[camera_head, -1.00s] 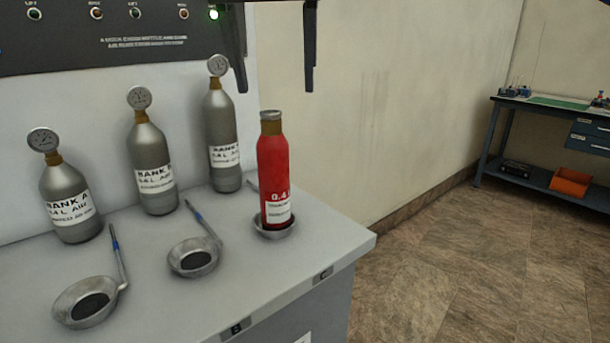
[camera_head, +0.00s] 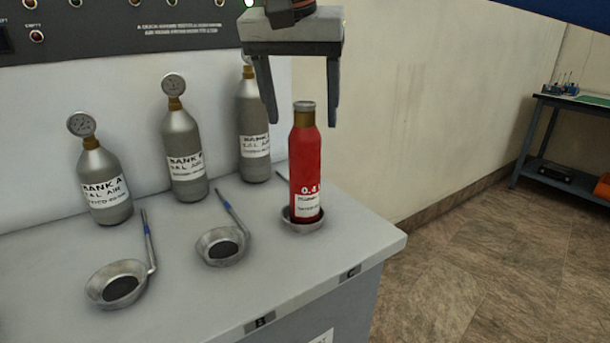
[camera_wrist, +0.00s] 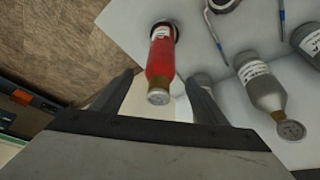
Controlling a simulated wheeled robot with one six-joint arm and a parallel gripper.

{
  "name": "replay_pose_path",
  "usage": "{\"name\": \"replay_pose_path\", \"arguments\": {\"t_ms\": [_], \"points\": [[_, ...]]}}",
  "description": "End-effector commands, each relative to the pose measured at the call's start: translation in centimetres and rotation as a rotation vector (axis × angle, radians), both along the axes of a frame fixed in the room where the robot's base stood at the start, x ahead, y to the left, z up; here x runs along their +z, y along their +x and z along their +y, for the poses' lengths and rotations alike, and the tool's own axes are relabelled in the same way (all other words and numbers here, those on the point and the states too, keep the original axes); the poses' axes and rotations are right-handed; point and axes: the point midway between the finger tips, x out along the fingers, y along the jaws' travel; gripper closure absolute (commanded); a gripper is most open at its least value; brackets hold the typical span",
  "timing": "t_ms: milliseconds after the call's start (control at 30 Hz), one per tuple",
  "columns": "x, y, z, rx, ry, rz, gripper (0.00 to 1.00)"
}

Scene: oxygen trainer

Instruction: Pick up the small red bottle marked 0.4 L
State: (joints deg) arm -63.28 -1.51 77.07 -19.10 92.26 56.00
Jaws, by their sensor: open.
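The red bottle (camera_head: 305,168) marked 0.4 L stands upright in a small metal cup (camera_head: 303,222) near the right end of the grey bench. It has a brass neck and a grey cap. My gripper (camera_head: 302,122) is open and empty, its fingers pointing down. In the head view the fingertips show at about the height of the bottle's cap and neck. In the wrist view the red bottle (camera_wrist: 162,55) lies ahead, with its cap between the open fingers (camera_wrist: 160,90) in the picture. I cannot tell whether a finger touches it.
Three grey bottles with gauges stand behind and left: near (camera_head: 105,185), middle (camera_head: 184,155) and far (camera_head: 252,125). Two empty metal cups with blue-marked handles, left (camera_head: 120,289) and middle (camera_head: 222,246), sit in front. A lamp panel (camera_head: 120,30) is behind. Floor lies right.

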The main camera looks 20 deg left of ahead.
Motion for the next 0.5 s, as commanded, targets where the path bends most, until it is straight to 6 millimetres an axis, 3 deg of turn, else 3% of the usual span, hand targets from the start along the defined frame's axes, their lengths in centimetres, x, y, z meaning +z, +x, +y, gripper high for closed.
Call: {"name": "replay_pose_path", "arguments": {"t_ms": [500], "points": [[-4.3, 2.5, 0.2, -0.002, -0.002, 0.001, 0.33]]}}
